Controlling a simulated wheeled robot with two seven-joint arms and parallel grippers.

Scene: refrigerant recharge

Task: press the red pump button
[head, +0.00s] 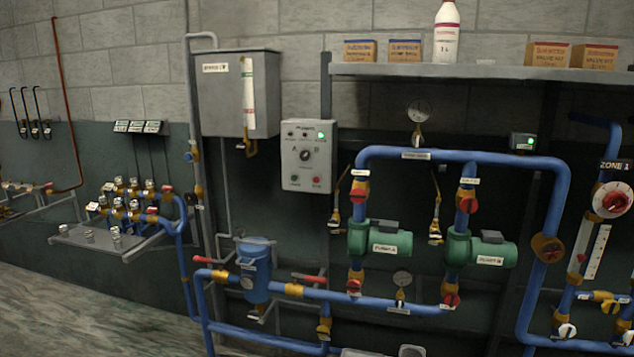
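A light grey control box (309,157) hangs on the wall near the middle of the head view. It carries a small red button (316,180) at its lower right and a small green button (294,179) at its lower left. A black selector knob (305,155) sits between the letters A and B. A green lamp (320,135) is lit at the top right of the box. Neither of my grippers shows in the head view. Nothing covers the front of the box.
Two green pumps (383,239) stand on blue pipes (462,156) right of the box. A grey tank (228,95) hangs left of it. A shelf (470,71) holding boxes and a bottle is above right. A blue filter vessel (254,270) and valves are below.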

